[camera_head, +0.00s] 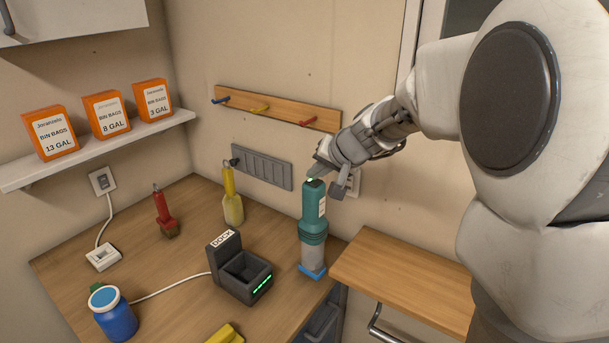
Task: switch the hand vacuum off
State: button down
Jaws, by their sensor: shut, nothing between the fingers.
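The teal hand vacuum (313,228) stands upright on the wooden counter near its right edge, with a grey lower section and a blue foot. A small green light shows on its top, right by my fingers. My gripper (326,175) is shut and empty, with its fingertips at the top of the vacuum. I cannot tell whether they touch it. My fingers hide part of the vacuum's top, and I cannot make out the switch.
A dark dock (240,270) with green lights stands left of the vacuum. A blue jar (115,318), a red-handled brush (164,212) and a yellow bottle (232,200) are on the counter (185,255). A peg rail (275,108) is on the wall. A lower wooden ledge (405,280) is at right.

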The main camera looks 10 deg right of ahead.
aim_at(316, 184)
jog(key=shift+f, duration=0.1)
dwell(0.3)
jog(key=shift+r, duration=0.6)
notch_tip(316, 184, up, 6)
jog(key=p, duration=0.4)
dwell(0.3)
jog(key=shift+s, duration=0.1)
jog(key=s+f+n+g+h, duration=0.2)
jog(key=s+n+g+h, duration=0.1)
jog(key=s, duration=2.7)
jog(key=shift+n, duration=0.9)
